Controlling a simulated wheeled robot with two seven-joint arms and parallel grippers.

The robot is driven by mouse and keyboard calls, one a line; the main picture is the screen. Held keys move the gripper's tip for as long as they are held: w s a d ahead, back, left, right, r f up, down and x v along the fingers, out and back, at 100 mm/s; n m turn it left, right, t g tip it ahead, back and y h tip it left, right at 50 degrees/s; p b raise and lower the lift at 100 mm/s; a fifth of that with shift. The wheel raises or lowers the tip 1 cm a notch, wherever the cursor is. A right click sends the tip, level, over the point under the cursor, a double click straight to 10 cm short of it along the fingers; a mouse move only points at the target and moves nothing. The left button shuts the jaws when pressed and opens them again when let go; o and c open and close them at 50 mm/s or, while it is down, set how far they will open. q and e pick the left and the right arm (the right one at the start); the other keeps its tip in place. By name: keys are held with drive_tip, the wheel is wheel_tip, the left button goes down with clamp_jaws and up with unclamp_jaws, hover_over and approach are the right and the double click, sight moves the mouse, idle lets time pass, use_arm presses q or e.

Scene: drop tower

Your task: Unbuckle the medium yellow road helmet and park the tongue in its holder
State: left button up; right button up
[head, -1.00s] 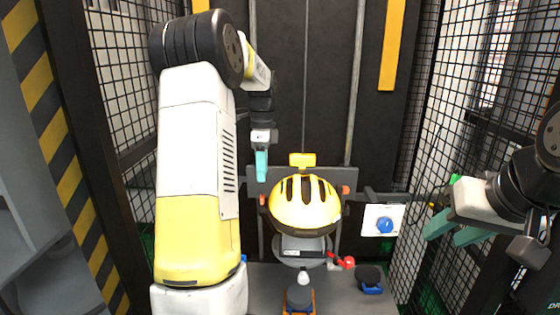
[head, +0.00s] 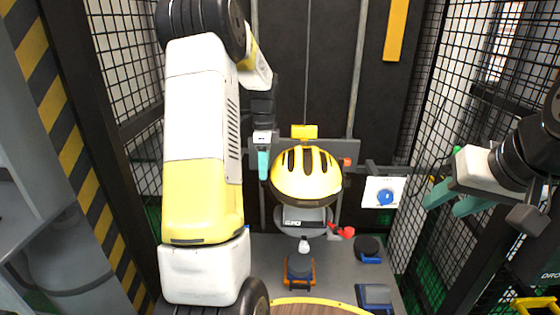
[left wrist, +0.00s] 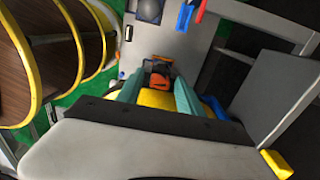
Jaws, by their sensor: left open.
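The yellow helmet (head: 306,175) with black vents sits upright on a grey stand in the middle of the head view. My left gripper (head: 263,166) is open, just left of the helmet, with teal fingers pointing down. In the left wrist view its fingers (left wrist: 155,92) are apart, with an orange and dark piece (left wrist: 160,83) seen between them; I cannot tell whether it lies within their reach. Yellow helmet shell (left wrist: 155,99) shows below it. Strap, buckle and tongue are not clearly seen. My right gripper (head: 453,203) is open and empty at the right.
A white panel with a blue knob (head: 385,197) is right of the helmet. An orange-based device (head: 300,270), a red part (head: 343,232) and dark blocks (head: 369,248) are on the grey base plate. Mesh walls (head: 455,90) close in both sides.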

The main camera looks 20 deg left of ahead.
use_arm(q)
drive_tip(key=c, duration=0.8)
drive_tip(key=shift+c, duration=0.2)
drive_tip(key=shift+r, duration=0.1)
drive_tip(key=shift+w+r, duration=0.1)
drive_tip(key=shift+r, duration=1.5)
drive_tip(key=shift+s+a+f, duration=1.3)
drive_tip(key=shift+s+f, duration=2.65)
drive_tip(key=shift+f, duration=0.7)
drive_tip(key=s+d, duration=0.4)
drive_tip(key=s, duration=0.1)
drive_tip(key=shift+s+d, duration=0.2)
drive_tip(key=shift+s, duration=0.15)
